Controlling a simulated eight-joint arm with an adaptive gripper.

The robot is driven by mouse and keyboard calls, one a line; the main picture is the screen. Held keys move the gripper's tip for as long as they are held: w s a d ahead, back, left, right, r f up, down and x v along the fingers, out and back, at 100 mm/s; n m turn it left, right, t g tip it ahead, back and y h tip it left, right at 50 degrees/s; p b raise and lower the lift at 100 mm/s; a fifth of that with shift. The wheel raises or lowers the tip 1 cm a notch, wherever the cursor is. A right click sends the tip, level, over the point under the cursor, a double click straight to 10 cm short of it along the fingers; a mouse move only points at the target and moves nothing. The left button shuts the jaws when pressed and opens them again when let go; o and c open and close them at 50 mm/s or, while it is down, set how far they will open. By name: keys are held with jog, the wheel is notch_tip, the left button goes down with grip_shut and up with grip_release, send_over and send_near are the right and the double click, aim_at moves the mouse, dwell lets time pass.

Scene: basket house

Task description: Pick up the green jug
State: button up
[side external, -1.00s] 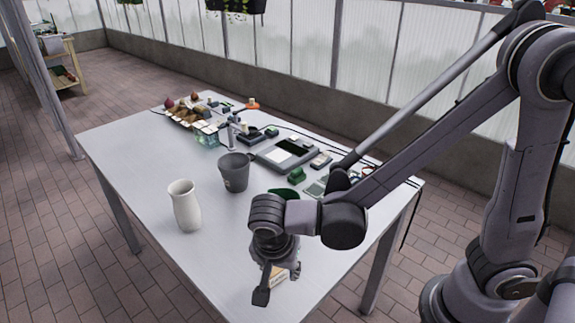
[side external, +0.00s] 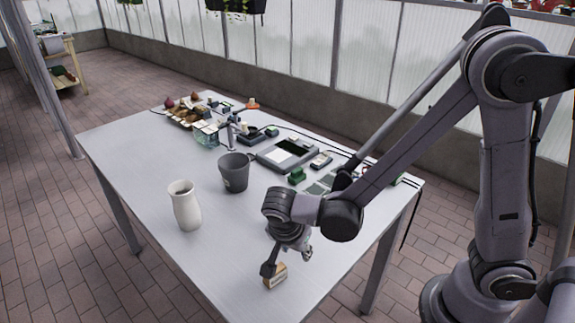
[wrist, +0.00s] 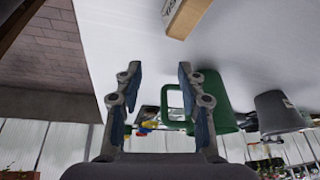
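The green jug (wrist: 220,108) shows in the wrist view just right of centre, beyond my fingertips, with its open loop handle on the left. The handle lies close to my right finger in the picture; I cannot tell whether they touch. My gripper (wrist: 157,72) is open, with nothing seen between its fingers. In the side external view my gripper (side external: 288,262) hangs low over the near right part of the table, and my wrist appears to hide the jug there.
A small tan box (side external: 275,278) lies close to my gripper; it also shows in the wrist view (wrist: 186,17). A grey pot (side external: 235,174) and a white vase (side external: 185,207) stand farther left. Trays and devices (side external: 287,153) crowd the back.

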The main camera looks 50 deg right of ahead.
jog(key=w+d, duration=0.1)
jog(key=d, duration=0.1)
jog(key=w+d, duration=0.1)
jog(key=d, duration=0.2)
jog(key=w+d, duration=0.1)
jog(key=d, duration=0.2)
jog(key=shift+w+d, duration=0.2)
jog(key=shift+f, duration=0.55)
grip_shut()
